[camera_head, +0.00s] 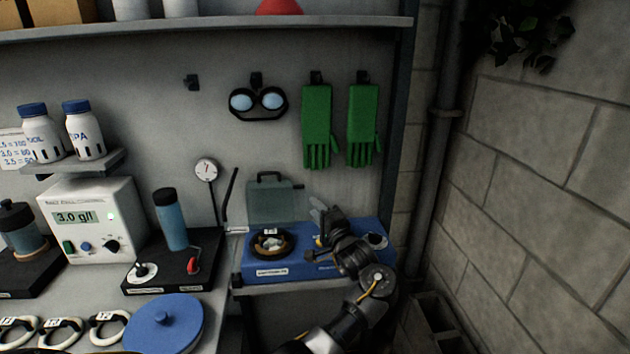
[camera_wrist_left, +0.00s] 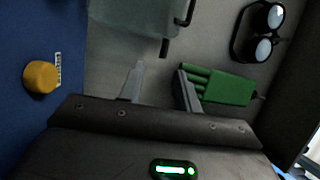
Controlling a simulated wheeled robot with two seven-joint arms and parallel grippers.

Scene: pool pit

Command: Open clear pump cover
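The clear pump cover (camera_head: 273,204) is a see-through grey-green panel with a dark handle along its top edge. It stands raised, roughly upright, at the back of the blue pump (camera_head: 284,266), and the round dark pump head (camera_head: 271,243) shows uncovered in front of it. In the left wrist view the cover (camera_wrist_left: 130,14) is at the top edge, partly cut off. My left gripper (camera_head: 316,234) is over the right part of the pump, to the right of the cover and apart from it. In the wrist view its fingers (camera_wrist_left: 160,86) are spread with nothing between them. My right gripper is out of view.
Green gloves (camera_head: 317,125) and goggles (camera_head: 257,102) hang on the wall above. A black stand with a blue bottle (camera_head: 171,218) is left of the pump. A yellow knob (camera_wrist_left: 40,76) is on the pump. A brick wall (camera_head: 560,200) bounds the right.

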